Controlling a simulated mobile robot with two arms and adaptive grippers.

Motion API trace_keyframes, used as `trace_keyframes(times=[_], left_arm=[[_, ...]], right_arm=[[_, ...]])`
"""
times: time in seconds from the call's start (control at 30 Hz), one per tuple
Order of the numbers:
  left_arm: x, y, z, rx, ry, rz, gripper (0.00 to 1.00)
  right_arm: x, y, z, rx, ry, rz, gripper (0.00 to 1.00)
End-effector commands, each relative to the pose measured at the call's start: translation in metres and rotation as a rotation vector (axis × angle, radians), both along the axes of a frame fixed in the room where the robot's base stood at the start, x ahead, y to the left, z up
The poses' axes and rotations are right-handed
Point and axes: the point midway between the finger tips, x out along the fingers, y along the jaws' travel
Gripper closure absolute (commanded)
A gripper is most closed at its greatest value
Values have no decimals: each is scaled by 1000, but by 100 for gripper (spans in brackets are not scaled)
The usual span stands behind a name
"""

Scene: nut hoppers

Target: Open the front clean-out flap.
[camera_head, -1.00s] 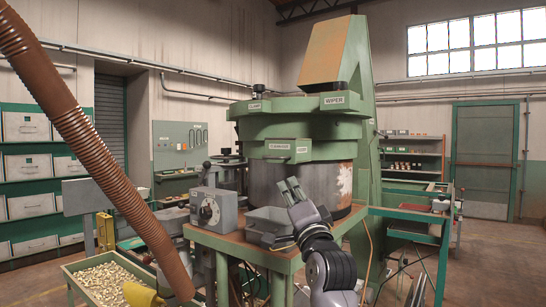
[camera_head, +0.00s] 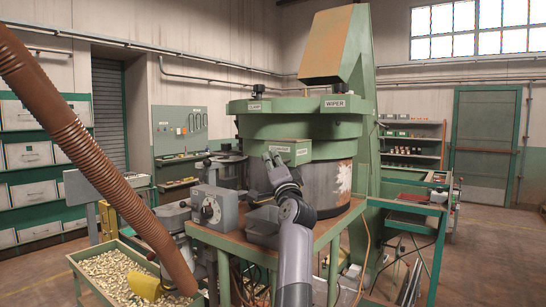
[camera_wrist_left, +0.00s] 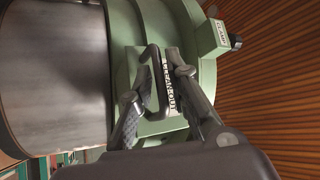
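The front clean-out flap (camera_head: 297,155) is a green box-shaped panel on the front of the round green machine, and it looks closed. Its white CLEAN-OUT label shows in the wrist view (camera_wrist_left: 168,85). My left gripper (camera_head: 273,157) is raised against the flap's lower left part in the head view and hides some of it. In the wrist view my left gripper (camera_wrist_left: 163,60) has its fingers apart, with the label showing between them. A dark bent bar (camera_wrist_left: 147,75) shows by the left finger; whether it is touched cannot be told. My right gripper is out of view.
A grey control box with a dial (camera_head: 207,208) and a grey open tray (camera_head: 263,225) stand on the table below the flap. A brown hose (camera_head: 95,150) crosses the left side. A bin of nuts (camera_head: 112,272) is at lower left.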

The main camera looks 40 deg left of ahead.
Motion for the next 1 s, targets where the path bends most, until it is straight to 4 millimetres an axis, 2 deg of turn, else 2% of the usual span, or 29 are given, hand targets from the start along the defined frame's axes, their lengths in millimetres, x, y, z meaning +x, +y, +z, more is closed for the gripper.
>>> trace_keyframes(times=[0.33, 0.57, 1.0], left_arm=[[2, 3, 1, 0, -1, -1, 85], [2, 2, 1, 1, 0, -1, 100], [2, 2, 1, -2, 1, -1, 100]], right_arm=[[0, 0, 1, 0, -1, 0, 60], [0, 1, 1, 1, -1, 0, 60], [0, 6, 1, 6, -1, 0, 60]])
